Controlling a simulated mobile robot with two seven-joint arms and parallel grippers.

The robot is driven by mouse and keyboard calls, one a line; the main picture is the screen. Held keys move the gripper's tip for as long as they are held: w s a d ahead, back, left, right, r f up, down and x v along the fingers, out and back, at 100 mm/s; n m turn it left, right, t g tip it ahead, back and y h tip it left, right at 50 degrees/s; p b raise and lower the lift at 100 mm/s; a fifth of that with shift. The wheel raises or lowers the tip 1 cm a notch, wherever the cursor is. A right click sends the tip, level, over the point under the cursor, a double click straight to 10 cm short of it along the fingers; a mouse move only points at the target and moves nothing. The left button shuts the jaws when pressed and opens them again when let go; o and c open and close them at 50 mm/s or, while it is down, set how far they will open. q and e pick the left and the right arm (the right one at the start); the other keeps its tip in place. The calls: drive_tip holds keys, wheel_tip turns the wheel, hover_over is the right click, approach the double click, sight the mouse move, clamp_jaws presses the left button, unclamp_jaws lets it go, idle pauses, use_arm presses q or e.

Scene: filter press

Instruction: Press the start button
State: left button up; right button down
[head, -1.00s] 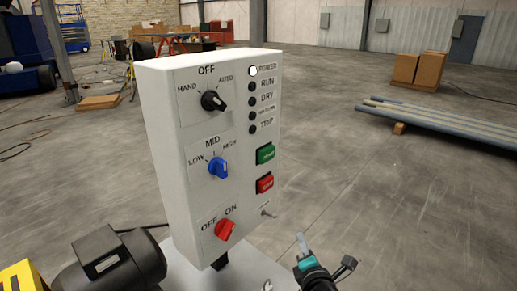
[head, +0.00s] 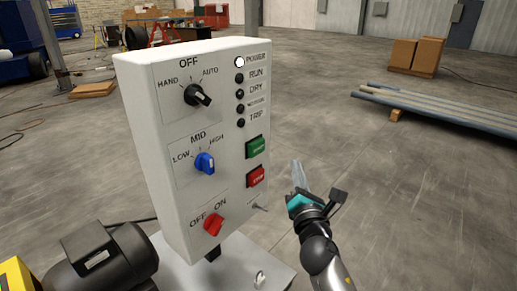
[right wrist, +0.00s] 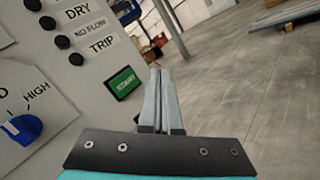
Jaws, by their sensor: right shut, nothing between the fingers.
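The green start button (head: 257,147) is on the right side of the white control panel (head: 190,120), above the red stop button (head: 256,176). The start button also shows in the right wrist view (right wrist: 124,83), just left of my fingertips. My right gripper (head: 296,172) is shut and empty, to the right of the panel and a little lower than the start button. In the right wrist view its fingers (right wrist: 157,75) lie together and point past the button; a gap to it appears, but its depth is hard to tell. My left gripper is out of view.
The panel carries a black selector (head: 199,96), a blue selector (head: 205,163), a red switch (head: 213,224) and a small toggle (head: 258,207). The power lamp (head: 239,62) is lit white. A dark motor (head: 100,262) sits at lower left.

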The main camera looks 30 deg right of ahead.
drive_tip(key=b, duration=0.2)
approach(262, 147)
drive_tip(key=shift+w+d+r, duration=0.25)
drive_tip(key=shift+w+d, duration=0.55)
drive_tip(key=shift+w, duration=0.3)
drive_tip(key=shift+w+d+r, duration=0.2)
drive_tip(key=shift+w+d, duration=0.65)
drive_tip(key=shift+w, duration=0.2)
drive_tip(key=shift+w, duration=0.1)
drive_tip(key=shift+w+a, duration=0.2)
drive_tip(key=shift+w, duration=0.1)
drive_tip(key=shift+w+a+b, duration=0.25)
drive_tip(key=shift+w+b, duration=0.25)
drive_tip(key=shift+w, duration=0.05)
idle(0.9)
drive_tip(key=shift+s, duration=0.1)
drive_tip(key=shift+s+d+p, duration=0.4)
drive_tip(key=shift+s+p, duration=0.1)
drive_tip(key=shift+s, duration=0.35)
